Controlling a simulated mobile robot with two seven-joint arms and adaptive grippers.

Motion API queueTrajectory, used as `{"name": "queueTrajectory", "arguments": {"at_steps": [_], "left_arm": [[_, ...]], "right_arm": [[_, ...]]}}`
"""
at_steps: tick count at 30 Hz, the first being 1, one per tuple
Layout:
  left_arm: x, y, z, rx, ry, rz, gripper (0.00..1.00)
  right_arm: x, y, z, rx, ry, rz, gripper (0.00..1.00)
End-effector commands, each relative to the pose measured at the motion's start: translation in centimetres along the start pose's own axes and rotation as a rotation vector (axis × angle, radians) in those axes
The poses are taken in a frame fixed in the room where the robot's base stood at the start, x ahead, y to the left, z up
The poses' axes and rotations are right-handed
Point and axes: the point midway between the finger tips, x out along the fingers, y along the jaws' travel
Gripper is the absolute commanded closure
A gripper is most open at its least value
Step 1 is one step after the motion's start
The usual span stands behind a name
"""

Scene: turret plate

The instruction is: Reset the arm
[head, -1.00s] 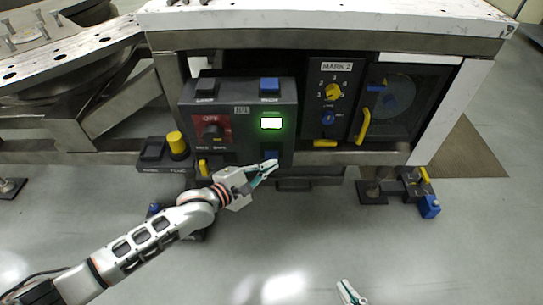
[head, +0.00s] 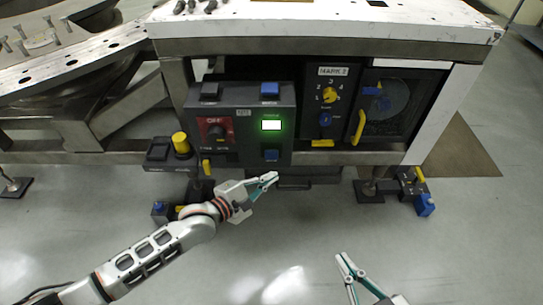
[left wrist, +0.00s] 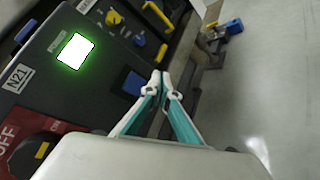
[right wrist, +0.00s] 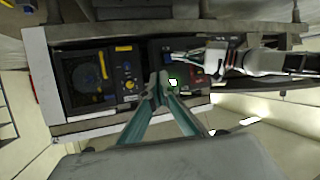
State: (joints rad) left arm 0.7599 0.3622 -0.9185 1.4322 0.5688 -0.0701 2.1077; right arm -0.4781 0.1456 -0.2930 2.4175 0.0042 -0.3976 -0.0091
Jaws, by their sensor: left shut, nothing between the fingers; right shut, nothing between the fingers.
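My left gripper (head: 268,181) is shut and empty, just below the dark control box (head: 245,152) and apart from it. The lower blue button (head: 271,155) on the box stands above its fingertips; it also shows in the left wrist view (left wrist: 132,84). The box has a lit green-edged screen (head: 271,125) and a red plate with a dark knob (head: 216,131) marked OFF. My right gripper (head: 347,265) is shut and empty over the floor at the bottom of the head view. Its shut fingers also show in the right wrist view (right wrist: 159,82).
Right of the box are the MARK 2 panel (head: 328,98) with yellow and blue knobs and a dark door with a yellow handle (head: 359,127). A yellow knob (head: 181,143) stands at the box's left.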

Motion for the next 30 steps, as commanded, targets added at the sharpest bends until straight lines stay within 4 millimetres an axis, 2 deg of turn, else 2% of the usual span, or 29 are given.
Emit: {"name": "queueTrajectory", "arguments": {"at_steps": [20,25,30], "left_arm": [[-0.2,0.0,0.2,0.013,0.000,0.001,1.00],[-2.0,0.4,2.5,0.163,0.007,0.016,1.00],[-5.7,0.2,5.3,0.453,0.050,0.029,1.00]], "right_arm": [[0.0,0.0,-0.1,-0.001,0.001,0.001,1.00],[-0.2,0.3,-0.8,-0.012,0.004,0.006,1.00],[-0.6,0.7,-1.0,-0.026,-0.010,0.014,1.00]]}}
